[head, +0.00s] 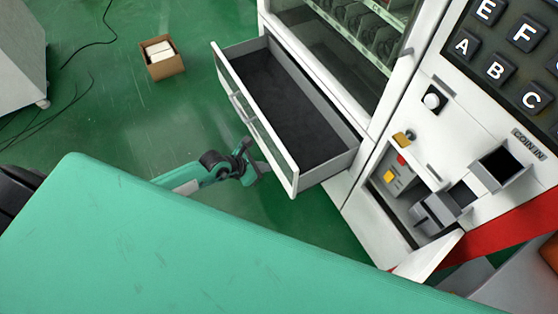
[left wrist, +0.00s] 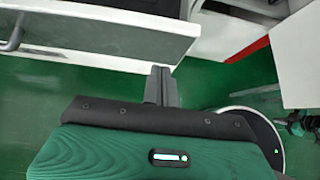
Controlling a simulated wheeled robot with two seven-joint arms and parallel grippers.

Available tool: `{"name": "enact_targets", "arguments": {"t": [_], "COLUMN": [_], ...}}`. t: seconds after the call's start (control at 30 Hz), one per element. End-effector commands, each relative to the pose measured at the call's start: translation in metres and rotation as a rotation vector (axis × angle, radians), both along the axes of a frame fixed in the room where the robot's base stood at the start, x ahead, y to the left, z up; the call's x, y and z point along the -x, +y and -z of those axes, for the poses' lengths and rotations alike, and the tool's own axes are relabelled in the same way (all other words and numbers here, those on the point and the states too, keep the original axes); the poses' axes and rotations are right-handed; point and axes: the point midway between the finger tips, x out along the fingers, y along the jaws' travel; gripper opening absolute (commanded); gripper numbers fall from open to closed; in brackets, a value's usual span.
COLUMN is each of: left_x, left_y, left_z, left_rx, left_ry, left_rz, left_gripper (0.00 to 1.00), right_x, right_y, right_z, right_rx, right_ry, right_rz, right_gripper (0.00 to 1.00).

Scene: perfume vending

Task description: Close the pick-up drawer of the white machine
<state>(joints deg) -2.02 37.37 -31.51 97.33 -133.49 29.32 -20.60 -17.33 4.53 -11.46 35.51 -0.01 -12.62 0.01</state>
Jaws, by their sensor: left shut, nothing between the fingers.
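The white machine (head: 375,130) stands at the upper right in the head view. In the left wrist view the drawer front (left wrist: 95,38) runs across the upper left, with part of the handle (left wrist: 14,36). My left gripper (head: 262,170) is shut and empty, close to the near end of the drawer front; I cannot tell whether it touches. Its closed fingers (left wrist: 161,86) point up toward the drawer front in the left wrist view. My right gripper is not in view.
A small open compartment (head: 410,195) with a yellow and a red button is right of the drawer. A cardboard box (head: 162,66) lies on the green floor at upper left.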

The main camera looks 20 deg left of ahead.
Motion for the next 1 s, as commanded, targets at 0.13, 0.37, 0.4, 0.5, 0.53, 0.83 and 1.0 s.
{"name": "enact_targets", "arguments": {"t": [0.13,0.37,0.4,0.5,0.53,0.83,1.0], "left_x": [-0.018,-0.037,-0.039,-0.041,-0.041,-0.041,-0.049], "left_y": [-0.015,-0.032,-0.033,-0.035,-0.036,-0.035,-0.032], "left_z": [0.012,0.012,0.013,0.014,0.014,0.014,0.015], "left_rx": [0.003,0.002,0.002,0.001,0.002,0.001,0.001], "left_ry": [-0.002,-0.001,0.0,0.001,0.0,0.001,-0.001], "left_rz": [-0.001,-0.001,-0.001,-0.001,-0.001,-0.001,-0.001], "left_gripper": [0.0,0.0,0.0,0.0,0.0,0.0,0.0], "right_x": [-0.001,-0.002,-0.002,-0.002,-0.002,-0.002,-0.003], "right_y": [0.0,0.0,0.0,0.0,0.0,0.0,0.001], "right_z": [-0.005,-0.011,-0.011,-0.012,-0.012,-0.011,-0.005], "right_rx": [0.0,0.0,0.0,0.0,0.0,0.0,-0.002], "right_ry": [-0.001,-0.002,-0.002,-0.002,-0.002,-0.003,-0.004], "right_rz": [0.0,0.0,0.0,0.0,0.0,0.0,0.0], "right_gripper": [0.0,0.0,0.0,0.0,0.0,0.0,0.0]}}
